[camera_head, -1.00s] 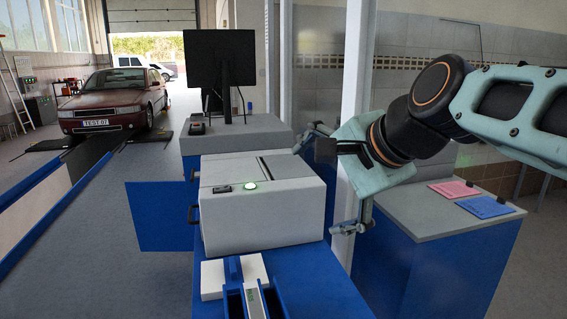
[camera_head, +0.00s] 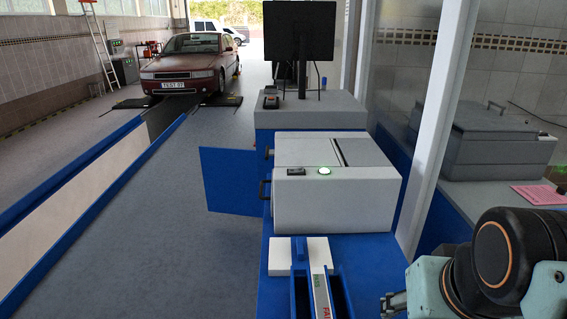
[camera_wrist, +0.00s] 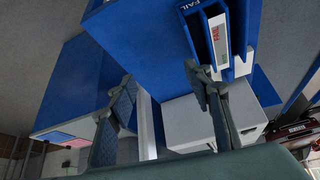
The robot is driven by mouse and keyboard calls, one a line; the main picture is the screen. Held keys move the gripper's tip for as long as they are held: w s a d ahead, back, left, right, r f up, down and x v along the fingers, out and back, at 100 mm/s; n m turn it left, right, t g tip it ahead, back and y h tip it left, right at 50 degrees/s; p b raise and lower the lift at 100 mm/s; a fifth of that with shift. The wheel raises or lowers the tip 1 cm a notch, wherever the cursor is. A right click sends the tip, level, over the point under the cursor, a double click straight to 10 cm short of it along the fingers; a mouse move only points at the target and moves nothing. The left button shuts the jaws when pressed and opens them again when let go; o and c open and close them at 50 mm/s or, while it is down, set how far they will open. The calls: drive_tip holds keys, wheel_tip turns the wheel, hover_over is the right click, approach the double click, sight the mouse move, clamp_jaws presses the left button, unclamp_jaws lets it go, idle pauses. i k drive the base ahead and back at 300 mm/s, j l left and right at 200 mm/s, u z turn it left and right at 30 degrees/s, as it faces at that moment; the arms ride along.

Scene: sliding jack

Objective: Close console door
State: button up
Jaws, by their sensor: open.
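The console door (camera_head: 230,180) is a flat blue panel standing open to the left of the blue console (camera_head: 313,120), over the floor. A dark handle (camera_head: 265,188) shows at the left edge of the grey box in front of it. My gripper (camera_head: 393,304) is at the bottom right of the head view, right of the console and far from the door, partly cut off by the frame. In the wrist view my gripper (camera_wrist: 163,98) has its two dark fingers apart, with nothing between them.
A grey box (camera_head: 335,205) with a green light stands on the blue bench, behind slots marked FAIL (camera_head: 322,298). A white post (camera_head: 440,130) rises to the right, near a side counter with a dark grey case (camera_head: 495,140). The floor (camera_head: 190,210) left of the door is clear.

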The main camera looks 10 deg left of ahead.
sight(229, 175)
drive_tip(key=u, duration=1.25)
drive_tip(key=j+u, duration=0.15)
drive_tip(key=u, duration=0.3)
drive_tip(key=j+u, duration=0.2)
drive_tip(key=u, duration=0.25)
drive_tip(key=i+j+u, duration=0.1)
drive_tip(key=j, duration=0.3)
drive_tip(key=i+j+u, duration=0.1)
drive_tip(key=j, duration=0.25)
drive_tip(key=i+j+z, duration=0.1)
drive_tip(key=i+j, duration=0.5)
drive_tip(key=j, duration=0.15)
drive_tip(key=i+z, duration=0.4)
drive_tip(key=i+j+z, duration=0.4)
drive_tip(key=i+l+z, duration=0.15)
drive_tip(key=i+z, duration=0.7)
drive_tip(key=i+j+z, duration=0.1)
drive_tip(key=i+z, duration=0.15)
drive_tip(key=i, duration=1.05)
drive_tip(key=i+u, duration=0.2)
drive_tip(key=i, duration=0.35)
drive_tip(key=i+l+u, duration=0.2)
drive_tip(key=i, duration=0.4)
drive_tip(key=j, duration=0.1)
